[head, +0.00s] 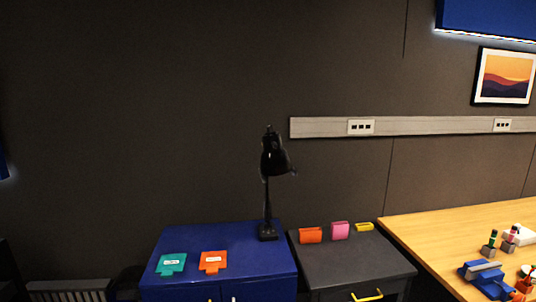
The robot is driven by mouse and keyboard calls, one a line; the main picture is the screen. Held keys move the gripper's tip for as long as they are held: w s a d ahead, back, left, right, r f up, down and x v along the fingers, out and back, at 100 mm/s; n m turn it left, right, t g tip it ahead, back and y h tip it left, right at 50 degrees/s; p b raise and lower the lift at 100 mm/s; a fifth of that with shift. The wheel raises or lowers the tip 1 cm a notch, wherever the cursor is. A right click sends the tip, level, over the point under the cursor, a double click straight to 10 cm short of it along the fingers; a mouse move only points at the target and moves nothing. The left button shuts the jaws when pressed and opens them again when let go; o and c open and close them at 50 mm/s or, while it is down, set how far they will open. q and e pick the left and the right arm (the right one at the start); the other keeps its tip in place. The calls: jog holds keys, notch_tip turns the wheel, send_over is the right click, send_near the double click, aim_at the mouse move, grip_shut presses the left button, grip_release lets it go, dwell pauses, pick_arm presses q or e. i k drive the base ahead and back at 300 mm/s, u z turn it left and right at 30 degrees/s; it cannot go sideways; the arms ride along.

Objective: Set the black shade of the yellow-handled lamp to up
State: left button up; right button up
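A black desk lamp stands upright on the blue cabinet (210,245), near its back right corner. Its round base (268,233) rests on the cabinet top and a thin dark stem (267,200) rises from it. The black shade (275,157) sits at the top, its narrow end up and its wider end down, tilted slightly to the right. A small dark stub sticks out at its lower right. I see no yellow handle on this lamp; dark on dark, its details are hard to tell. Neither of my grippers is in view.
A teal tag (172,263) and an orange tag (213,261) lie on the blue cabinet. The dark cabinet (350,262) beside it holds orange, pink and yellow items and has a yellow handle (367,297). A wooden desk (440,230) with several objects stands right. The wall is close behind.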

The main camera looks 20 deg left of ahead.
aim_at(276, 160)
jog(key=k, duration=0.85)
jog(key=z, duration=0.65)
jog(key=i, duration=0.7)
jog(key=z, duration=0.6)
jog(key=i, duration=0.85)
jog(key=u, duration=0.8)
jog(key=i, duration=0.75)
jog(key=u, duration=0.65)
